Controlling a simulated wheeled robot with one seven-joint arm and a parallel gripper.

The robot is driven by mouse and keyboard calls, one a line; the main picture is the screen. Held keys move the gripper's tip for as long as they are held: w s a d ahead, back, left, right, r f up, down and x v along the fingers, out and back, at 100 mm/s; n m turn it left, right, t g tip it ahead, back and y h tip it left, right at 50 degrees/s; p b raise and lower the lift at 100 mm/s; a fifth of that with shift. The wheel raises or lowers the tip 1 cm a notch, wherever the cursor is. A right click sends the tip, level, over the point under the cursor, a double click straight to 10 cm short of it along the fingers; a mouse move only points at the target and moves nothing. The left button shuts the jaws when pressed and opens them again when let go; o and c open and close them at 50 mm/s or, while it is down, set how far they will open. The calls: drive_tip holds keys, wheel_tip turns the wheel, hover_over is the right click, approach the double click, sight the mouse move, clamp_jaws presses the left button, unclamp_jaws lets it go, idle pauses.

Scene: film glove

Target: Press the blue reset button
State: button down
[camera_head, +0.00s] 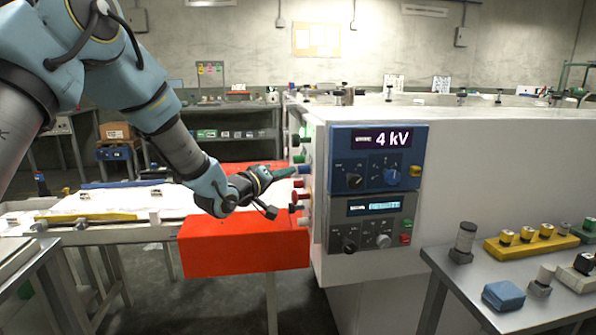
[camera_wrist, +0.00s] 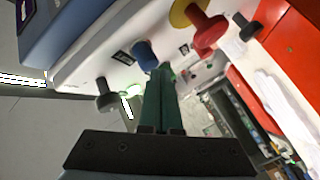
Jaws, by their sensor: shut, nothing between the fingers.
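The blue button (camera_wrist: 145,54) sticks out of the white side face of the machine in the wrist view. It also shows in the head view (camera_head: 303,169) on the machine's left side, in a column of coloured buttons. My gripper (camera_head: 291,172) is shut and empty, with its teal fingers pointing right at the blue button. In the wrist view the fingertips (camera_wrist: 160,70) overlap the lower edge of the blue button. I cannot tell whether they touch it.
A red mushroom button on a yellow ring (camera_wrist: 205,30), a black knob (camera_wrist: 248,27) and a grey knob (camera_wrist: 106,98) flank the blue button. A red box-shaped surface (camera_head: 245,247) lies below my gripper. The machine's front has a blue 4 kV panel (camera_head: 340,142).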

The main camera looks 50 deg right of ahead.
drive_tip(key=shift+w+a, duration=0.25)
drive_tip(key=shift+a, duration=0.1)
drive_tip(key=shift+w, duration=0.1)
drive_tip(key=w+a, duration=0.1)
drive_tip(key=a, duration=0.1)
drive_tip(key=w+a, duration=0.2)
idle(0.4)
idle(0.8)
